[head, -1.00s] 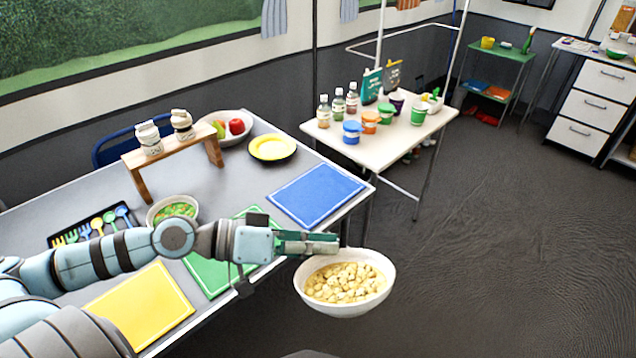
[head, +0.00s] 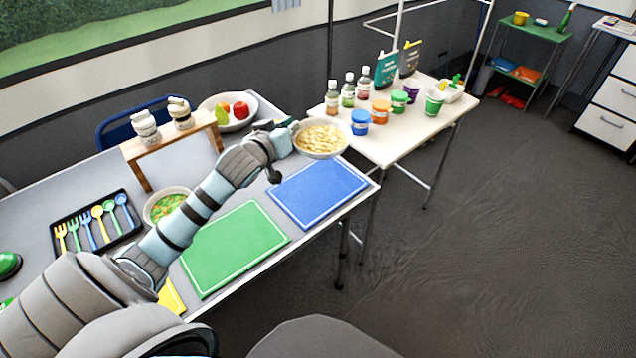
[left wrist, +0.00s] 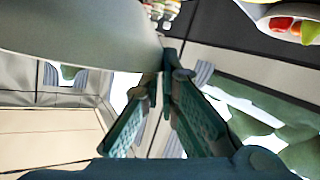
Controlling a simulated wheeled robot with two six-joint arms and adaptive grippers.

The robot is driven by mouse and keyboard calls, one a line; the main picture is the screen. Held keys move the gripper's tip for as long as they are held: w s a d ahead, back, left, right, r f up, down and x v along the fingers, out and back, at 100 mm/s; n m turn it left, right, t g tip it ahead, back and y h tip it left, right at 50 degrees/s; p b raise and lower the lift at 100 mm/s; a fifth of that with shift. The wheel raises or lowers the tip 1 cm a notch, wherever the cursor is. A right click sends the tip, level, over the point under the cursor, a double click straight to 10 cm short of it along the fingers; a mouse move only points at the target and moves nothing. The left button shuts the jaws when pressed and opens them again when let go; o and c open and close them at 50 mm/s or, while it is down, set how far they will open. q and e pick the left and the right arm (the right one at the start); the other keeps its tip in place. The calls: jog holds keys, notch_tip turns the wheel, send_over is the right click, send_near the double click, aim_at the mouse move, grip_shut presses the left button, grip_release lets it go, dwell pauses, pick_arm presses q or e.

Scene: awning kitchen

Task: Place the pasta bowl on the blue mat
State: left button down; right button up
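The pasta bowl (head: 320,150), white with pale yellow pasta pieces, is up beyond the far edge of the blue mat in the head view, near the table's far right corner. It looks level and raised. My left gripper (head: 292,136) is at the bowl's left rim and looks shut on it. In the left wrist view, the bowl's pale outer wall (left wrist: 80,30) fills the upper left, and the fingers (left wrist: 168,85) close together at its edge. The blue mat (head: 317,193) lies flat and bare on the table. My right gripper is not in view.
A green mat (head: 235,248), a bowl of green food (head: 165,205) and a cutlery tray (head: 92,222) lie to the left. A fruit bowl (head: 229,118) and wooden stand (head: 172,137) stand behind. A white table (head: 410,140) with jars and bottles is to the right.

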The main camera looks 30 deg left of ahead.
pick_arm(q)
jog(key=shift+y, duration=0.5)
jog(key=f+b, duration=0.2)
jog(key=f, duration=0.4)
jog(key=f+b, duration=0.2)
jog(key=f, duration=0.5)
jog(key=a+f+b, duration=0.1)
jog(key=f+b, duration=0.2)
jog(key=f, duration=0.3)
jog(key=shift+s+f, duration=0.15)
jog(key=shift+f, duration=0.15)
jog(key=shift+r, duration=0.1)
jog(key=c, duration=1.8)
grip_release()
jog(key=shift+s, duration=0.1)
jog(key=p+v, duration=0.2)
jog(key=v, duration=0.9)
jog(key=shift+s+r+p, duration=0.15)
jog(key=shift+r+p, duration=0.05)
jog(key=shift+p, duration=0.2)
jog(key=shift+s+d+r, duration=0.1)
jog(key=shift+s, duration=0.1)
